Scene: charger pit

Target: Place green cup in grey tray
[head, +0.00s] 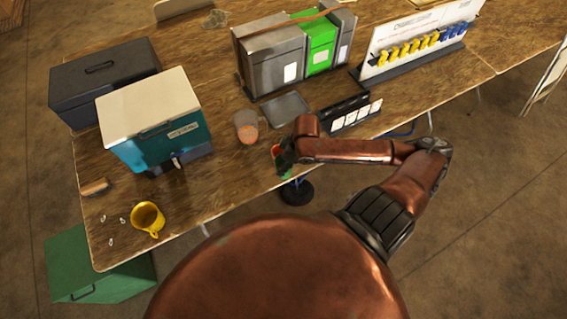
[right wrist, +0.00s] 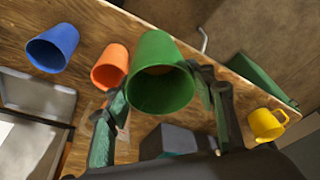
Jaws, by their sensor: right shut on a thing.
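The green cup (right wrist: 163,75) is between the two fingers of my right gripper (right wrist: 165,112) in the right wrist view, its open end facing the camera. In the head view my right gripper (head: 284,160) is at the table's front edge, and the cup is mostly hidden. The grey tray (head: 287,109) lies flat on the table, behind and apart from the gripper. It also shows at the left of the right wrist view (right wrist: 38,97). My left gripper is not in view.
An orange cup (right wrist: 110,66) and a blue cup (right wrist: 52,48) are near the held cup in the wrist view. A yellow mug (head: 147,219), a teal cooler (head: 160,143), grey and green bins (head: 275,62) and a black card holder (head: 345,108) stand on the table.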

